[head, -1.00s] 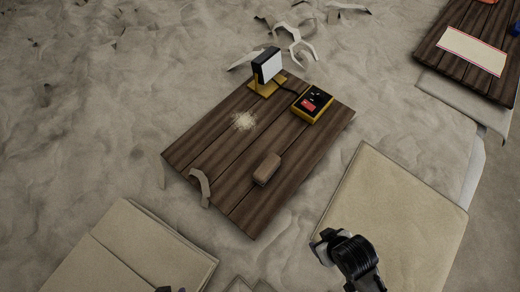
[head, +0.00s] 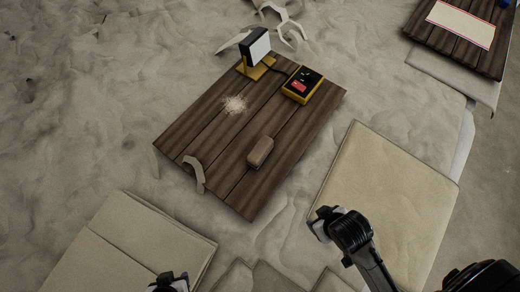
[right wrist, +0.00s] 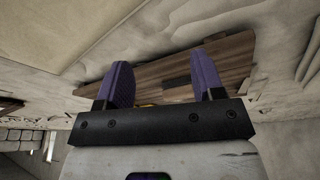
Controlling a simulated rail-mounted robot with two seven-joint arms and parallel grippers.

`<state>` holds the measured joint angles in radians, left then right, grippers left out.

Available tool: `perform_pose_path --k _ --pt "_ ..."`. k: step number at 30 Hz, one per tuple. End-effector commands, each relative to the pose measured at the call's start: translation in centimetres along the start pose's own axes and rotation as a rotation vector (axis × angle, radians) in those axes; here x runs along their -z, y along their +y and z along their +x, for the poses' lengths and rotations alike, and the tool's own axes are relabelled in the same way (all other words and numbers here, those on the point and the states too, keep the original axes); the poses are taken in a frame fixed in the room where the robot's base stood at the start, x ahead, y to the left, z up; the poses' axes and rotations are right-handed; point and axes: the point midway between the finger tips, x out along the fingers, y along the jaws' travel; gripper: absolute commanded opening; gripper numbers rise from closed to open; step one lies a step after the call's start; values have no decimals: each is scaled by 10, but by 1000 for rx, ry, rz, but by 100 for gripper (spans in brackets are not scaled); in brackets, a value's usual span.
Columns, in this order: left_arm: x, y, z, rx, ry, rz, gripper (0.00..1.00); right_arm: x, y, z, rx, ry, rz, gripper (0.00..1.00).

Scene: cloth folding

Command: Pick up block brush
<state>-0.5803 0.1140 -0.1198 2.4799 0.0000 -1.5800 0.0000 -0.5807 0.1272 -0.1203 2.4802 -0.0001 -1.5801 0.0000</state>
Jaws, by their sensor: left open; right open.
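The block brush (head: 260,152), a small brown rounded block, lies on the dark wooden board (head: 222,152), right of the board's middle. My left gripper (head: 168,282) is only partly in view at the bottom edge, well below the board and apart from the brush. My right arm's dark wrist (head: 350,230) is over the beige mat, to the lower right of the board. In the right wrist view, my right gripper (right wrist: 162,78) has its two purple fingers spread with nothing held. The board (right wrist: 155,75) shows beyond them; I cannot clearly make out the brush there.
A work lamp (head: 256,50) and a yellow-black box (head: 301,86) stand at the board's far end. Pale shavings (head: 235,104) lie on it, and a curved strip (head: 196,172) is at its near left edge. Beige mats (head: 385,190) lie around on sandy ground. Another board (head: 440,44) is upper right.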

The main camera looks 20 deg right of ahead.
Motion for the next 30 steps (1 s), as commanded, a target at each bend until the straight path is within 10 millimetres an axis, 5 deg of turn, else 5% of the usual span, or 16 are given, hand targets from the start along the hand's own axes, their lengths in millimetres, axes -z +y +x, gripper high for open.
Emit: perform_pose_path --k 6,13,17,20,30 --pt "-1 -2 0 6 -1 8 43 0 -1 0 2 0 3 83" --pt "-1 -3 0 9 -2 11 43 3 -2 0 7 7 11 83" --pt "-1 -3 0 8 -2 11 43 25 2 -3 -3 57 8 83" --pt "-1 -3 1 7 -2 10 43 65 12 -12 -26 148 -1 83" --pt "0 2 3 -4 3 -3 43 244 67 -79 -184 516 -72 83"
